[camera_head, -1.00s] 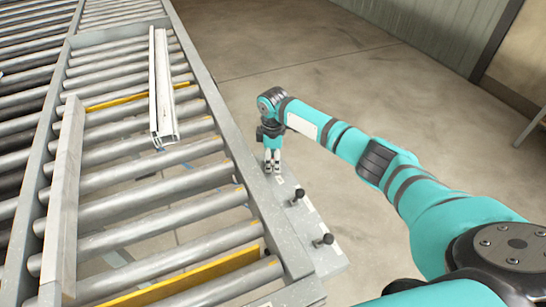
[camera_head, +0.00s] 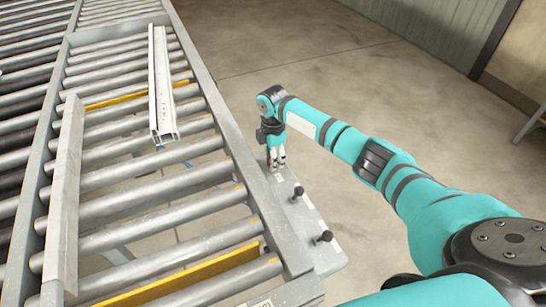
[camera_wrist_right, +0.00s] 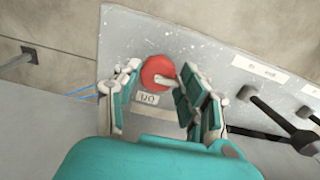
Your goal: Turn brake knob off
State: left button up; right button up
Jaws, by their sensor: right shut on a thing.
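The red round knob (camera_wrist_right: 158,71) with a pale pointer sits on the grey control panel (camera_wrist_right: 205,38) in the right wrist view. I take it to be the brake knob. My right gripper (camera_wrist_right: 160,82) is shut on it, with one finger on each side. In the head view my right gripper (camera_head: 276,160) points down at the far end of the panel (camera_head: 315,235), beside the roller conveyor. A little red shows by its fingers there, and the fingers hide most of the knob. My left gripper is not in view.
Two black levers, a nearer one (camera_head: 324,237) and a farther one (camera_head: 299,191), stand on the panel close to my gripper. The conveyor frame (camera_head: 238,145) runs along the left. A pale profile (camera_head: 161,90) lies on the rollers.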

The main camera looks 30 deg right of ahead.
jog(key=shift+w+r, duration=0.1)
jog(key=o, duration=1.2)
notch_tip(320, 180, up, 12)
dwell(0.3)
